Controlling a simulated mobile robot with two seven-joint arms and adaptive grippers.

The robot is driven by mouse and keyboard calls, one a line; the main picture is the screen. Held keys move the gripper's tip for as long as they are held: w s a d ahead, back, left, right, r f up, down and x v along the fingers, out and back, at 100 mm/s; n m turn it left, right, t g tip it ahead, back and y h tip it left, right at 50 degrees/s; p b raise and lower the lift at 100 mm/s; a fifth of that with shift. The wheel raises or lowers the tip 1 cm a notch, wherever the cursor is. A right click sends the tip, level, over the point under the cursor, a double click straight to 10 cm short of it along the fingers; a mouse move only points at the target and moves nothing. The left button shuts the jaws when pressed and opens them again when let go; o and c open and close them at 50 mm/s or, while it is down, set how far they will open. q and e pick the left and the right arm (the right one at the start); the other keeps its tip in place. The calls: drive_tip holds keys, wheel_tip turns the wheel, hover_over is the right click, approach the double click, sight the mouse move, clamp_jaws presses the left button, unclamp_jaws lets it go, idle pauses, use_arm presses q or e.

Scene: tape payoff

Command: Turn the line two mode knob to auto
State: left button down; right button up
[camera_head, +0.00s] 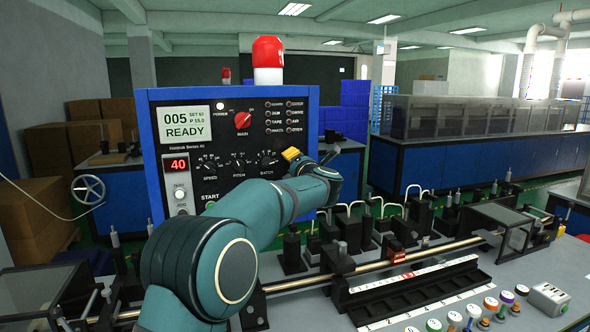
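A blue-framed control panel (228,118) stands at the left. Its red MAIN knob (242,119) and the black SPEED (209,166), PITCH (238,166) and BATCH (268,160) knobs are visible. I cannot make out any knob labelled as line two mode. My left arm comes in from the lower left and crosses the panel's lower right. Its end, with the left gripper (312,160), is at the panel's right edge, right of the BATCH knob. A small yellow part shows there. The fingers are too small and partly hidden to judge. My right gripper is out of view.
A bench with a long rod (350,271) and black fixtures lies right of my arm. Several coloured buttons (473,311) line its front edge. A red beacon (268,52) tops the panel. A handwheel (88,190) is at far left. Blue cabinets (440,164) stand behind.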

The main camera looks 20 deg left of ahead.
use_arm(q)
drive_tip(key=shift+r, duration=0.15)
idle(0.3)
drive_tip(key=c, duration=0.6)
unclamp_jaws()
drive_tip(key=shift+a, duration=0.1)
drive_tip(key=shift+o, duration=0.2)
drive_tip(key=shift+s, duration=0.1)
drive_tip(key=v, duration=1.2)
